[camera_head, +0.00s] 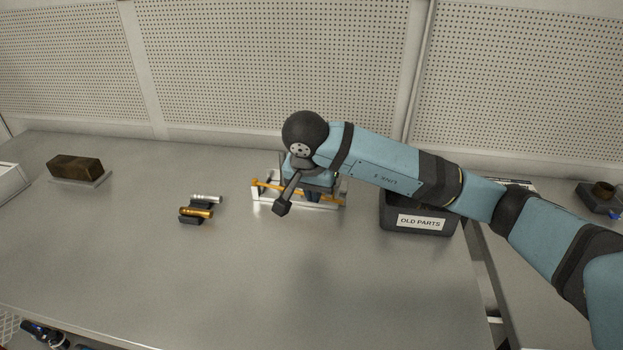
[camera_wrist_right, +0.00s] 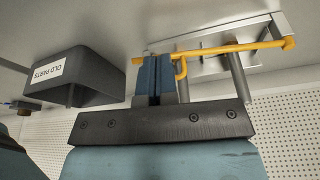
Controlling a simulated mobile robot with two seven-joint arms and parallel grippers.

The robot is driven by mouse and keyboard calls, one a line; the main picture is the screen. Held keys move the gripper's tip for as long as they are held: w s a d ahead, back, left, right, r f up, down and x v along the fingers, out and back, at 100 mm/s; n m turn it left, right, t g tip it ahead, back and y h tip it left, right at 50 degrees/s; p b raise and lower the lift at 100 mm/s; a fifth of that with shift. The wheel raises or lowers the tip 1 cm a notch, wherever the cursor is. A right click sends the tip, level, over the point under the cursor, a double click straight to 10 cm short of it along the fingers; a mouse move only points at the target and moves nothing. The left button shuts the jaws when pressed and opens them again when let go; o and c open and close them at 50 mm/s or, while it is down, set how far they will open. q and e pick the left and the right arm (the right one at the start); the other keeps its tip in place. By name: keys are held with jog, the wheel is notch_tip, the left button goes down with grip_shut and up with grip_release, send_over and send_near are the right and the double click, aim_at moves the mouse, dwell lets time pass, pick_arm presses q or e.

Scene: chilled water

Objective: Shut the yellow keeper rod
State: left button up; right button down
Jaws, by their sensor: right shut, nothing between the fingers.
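The yellow keeper rod (camera_wrist_right: 235,48) runs along a metal bracket (camera_wrist_right: 285,25) in the right wrist view. It has a rounded end at the right and a hooked handle beside my fingers. In the head view, the rod (camera_head: 262,185) shows only in part, as my right arm covers the middle of the bracket (camera_head: 262,200). My right gripper (camera_wrist_right: 155,58) is shut and empty, its blue fingers close to the hooked handle. I cannot tell whether they touch it. In the head view, the right gripper (camera_head: 313,196) is mostly hidden behind its wrist. My left gripper is not in view.
A dark bin labelled OLD PARTS (camera_head: 420,224) stands right of the bracket. A silver cylinder (camera_head: 206,199) and a gold cylinder (camera_head: 197,212) rest on dark holders to the left. A brown block (camera_head: 75,167) sits far left. The front middle of the table is clear.

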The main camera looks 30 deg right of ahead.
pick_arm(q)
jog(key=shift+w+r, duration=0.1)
pick_arm(e)
jog(key=w+d, duration=0.2)
jog(key=shift+w+d+f, duration=0.15)
jog(key=shift+w+d, duration=0.05)
jog(key=shift+d, duration=0.1)
jog(key=shift+w+d+n+b, duration=0.7)
jog(key=shift+w+d, duration=0.1)
jog(key=shift+d, duration=0.2)
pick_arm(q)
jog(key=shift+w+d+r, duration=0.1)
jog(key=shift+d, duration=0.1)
pick_arm(e)
jog(key=shift+w+d+n, duration=0.3)
jog(key=shift+w+n, duration=0.1)
